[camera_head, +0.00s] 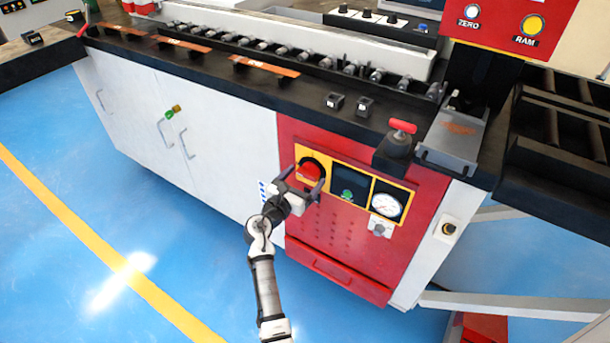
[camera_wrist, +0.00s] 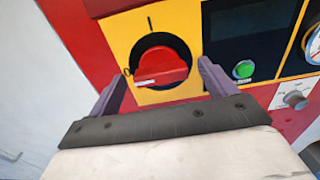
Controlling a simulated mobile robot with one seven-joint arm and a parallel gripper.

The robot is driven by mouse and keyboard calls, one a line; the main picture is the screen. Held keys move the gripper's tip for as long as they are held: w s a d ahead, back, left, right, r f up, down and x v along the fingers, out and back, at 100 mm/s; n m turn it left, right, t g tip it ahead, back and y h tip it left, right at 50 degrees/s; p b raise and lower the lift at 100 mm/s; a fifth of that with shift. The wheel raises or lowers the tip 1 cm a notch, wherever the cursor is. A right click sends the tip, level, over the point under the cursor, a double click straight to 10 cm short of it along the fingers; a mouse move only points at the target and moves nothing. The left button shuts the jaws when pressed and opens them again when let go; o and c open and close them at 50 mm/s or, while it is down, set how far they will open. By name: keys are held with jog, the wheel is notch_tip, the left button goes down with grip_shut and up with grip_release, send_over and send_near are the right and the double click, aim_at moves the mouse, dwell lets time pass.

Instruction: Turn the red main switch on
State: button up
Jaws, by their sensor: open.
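The red main switch (camera_head: 310,170) is a rotary knob on a black disc in a yellow plate, on the red front panel of the machine. In the wrist view the red knob (camera_wrist: 162,67) lies nearly level, its white-marked end pointing left and slightly down. An "O" mark is at its left and an "I" mark above it. My gripper (camera_head: 301,182) is in front of the knob. In the wrist view its two fingers (camera_wrist: 160,85) stand apart, one on each side of the knob. No contact shows.
Right of the switch are a dark display (camera_head: 350,186) with a green button (camera_wrist: 243,69), a round gauge (camera_head: 386,205) and a small grey knob (camera_head: 379,228). A red-handled lever (camera_head: 402,127) stands on the black top above. Blue floor is clear at left.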

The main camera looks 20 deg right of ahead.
jog(key=shift+w+d, duration=0.4)
jog(key=shift+d, duration=0.1)
jog(key=c, duration=1)
